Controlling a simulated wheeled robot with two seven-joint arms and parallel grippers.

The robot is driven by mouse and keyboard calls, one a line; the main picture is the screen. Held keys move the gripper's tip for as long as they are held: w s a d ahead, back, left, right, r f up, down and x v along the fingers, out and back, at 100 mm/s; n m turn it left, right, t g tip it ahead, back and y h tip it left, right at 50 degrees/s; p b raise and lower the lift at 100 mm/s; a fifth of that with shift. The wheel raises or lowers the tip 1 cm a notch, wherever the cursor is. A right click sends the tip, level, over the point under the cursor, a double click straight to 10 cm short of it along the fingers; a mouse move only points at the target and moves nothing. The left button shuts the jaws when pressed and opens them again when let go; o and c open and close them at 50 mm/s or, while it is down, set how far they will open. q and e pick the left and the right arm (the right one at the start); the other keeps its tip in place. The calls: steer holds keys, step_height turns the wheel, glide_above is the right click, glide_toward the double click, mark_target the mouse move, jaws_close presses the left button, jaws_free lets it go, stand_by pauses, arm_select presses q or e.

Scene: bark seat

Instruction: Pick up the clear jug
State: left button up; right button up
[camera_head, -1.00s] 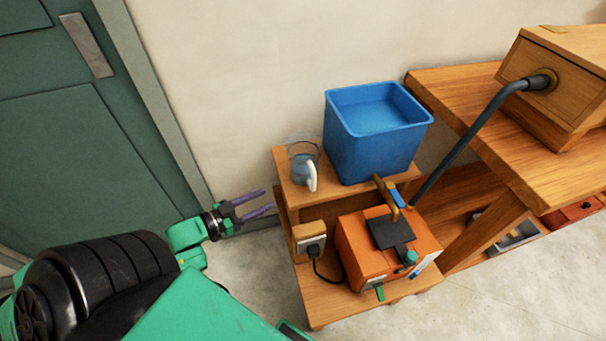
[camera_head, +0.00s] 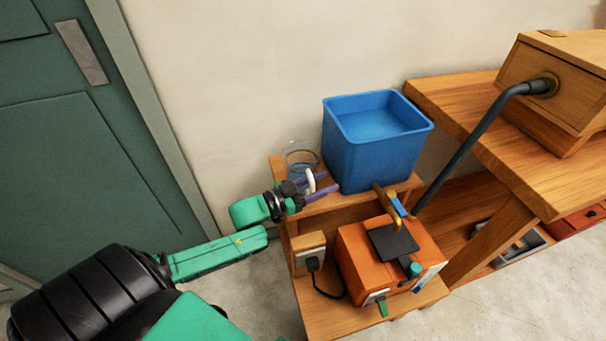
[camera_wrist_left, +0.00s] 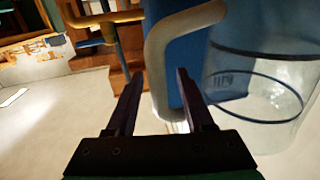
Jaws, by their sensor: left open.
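The clear jug (camera_head: 300,157) stands on the upper level of the small wooden stand, left of the blue bin. Its white handle (camera_head: 311,181) faces the front. My left gripper (camera_head: 328,184) is open at the handle, with its purple fingers pointing right. In the left wrist view, the pale handle (camera_wrist_left: 160,65) rises between the two open fingers of my left gripper (camera_wrist_left: 158,85), and the jug's clear body (camera_wrist_left: 270,90) is on the right. I cannot tell whether a finger touches the handle. My right gripper is not in view.
A blue bin (camera_head: 375,150) stands close to the right of the jug. An orange box (camera_head: 365,260) with a dark plate sits on the stand's lower level (camera_head: 320,315). A wooden workbench (camera_head: 460,110) is at right, a green door (camera_head: 60,170) at left.

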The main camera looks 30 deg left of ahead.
arm_select(q)
steer(key=shift+s, duration=0.1)
jaws_close()
stand_by(1.2)
